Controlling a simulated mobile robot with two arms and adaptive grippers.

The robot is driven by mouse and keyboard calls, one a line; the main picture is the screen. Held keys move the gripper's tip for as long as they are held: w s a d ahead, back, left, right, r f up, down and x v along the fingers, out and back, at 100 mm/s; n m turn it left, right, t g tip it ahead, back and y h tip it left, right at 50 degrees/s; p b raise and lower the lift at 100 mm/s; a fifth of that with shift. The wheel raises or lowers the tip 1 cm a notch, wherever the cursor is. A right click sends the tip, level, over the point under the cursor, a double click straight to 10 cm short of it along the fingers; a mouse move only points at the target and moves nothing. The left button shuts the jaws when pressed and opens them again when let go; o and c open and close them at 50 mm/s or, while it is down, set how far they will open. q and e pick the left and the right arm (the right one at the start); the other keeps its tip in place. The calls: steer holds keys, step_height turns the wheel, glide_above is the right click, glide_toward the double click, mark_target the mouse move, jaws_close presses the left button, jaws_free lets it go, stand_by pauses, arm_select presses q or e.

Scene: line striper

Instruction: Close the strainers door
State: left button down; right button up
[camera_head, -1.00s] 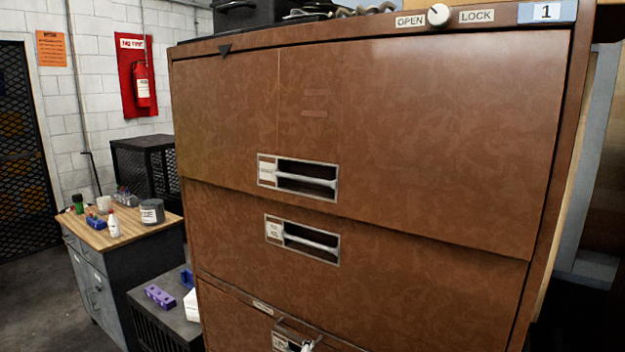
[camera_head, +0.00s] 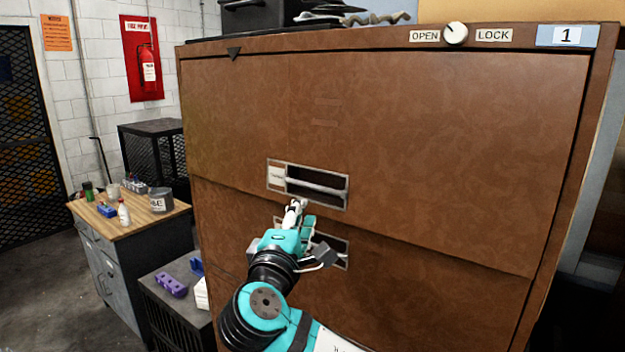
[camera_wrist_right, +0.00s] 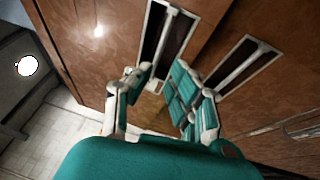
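A tall brown cabinet (camera_head: 598,110) fills the head view. Its broad upper door (camera_head: 430,140) has a lower edge standing out over the panel below. The upper recessed handle (camera_head: 318,188) is on this door; a second handle (camera_head: 342,243) is just below, partly hidden by my arm. The handle labels are too small to read, so I cannot tell which door is the strainers one. My right gripper (camera_head: 301,212) is just below the upper handle. In the right wrist view its fingers (camera_wrist_right: 161,84) are apart and empty, facing two handles. My left gripper is out of view.
An OPEN/LOCK knob (camera_head: 455,33) is on the cabinet's top rail. Dark items (camera_head: 290,18) lie on top. To the left stand a wood-topped bench (camera_head: 135,222) with bottles and a low dark cabinet (camera_head: 172,315). Floor (camera_head: 45,300) shows clear at far left.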

mark_target(314, 188)
steer(key=p+x, duration=0.4)
steer(key=x, duration=0.6)
steer(key=shift+d, duration=0.1)
jaws_close()
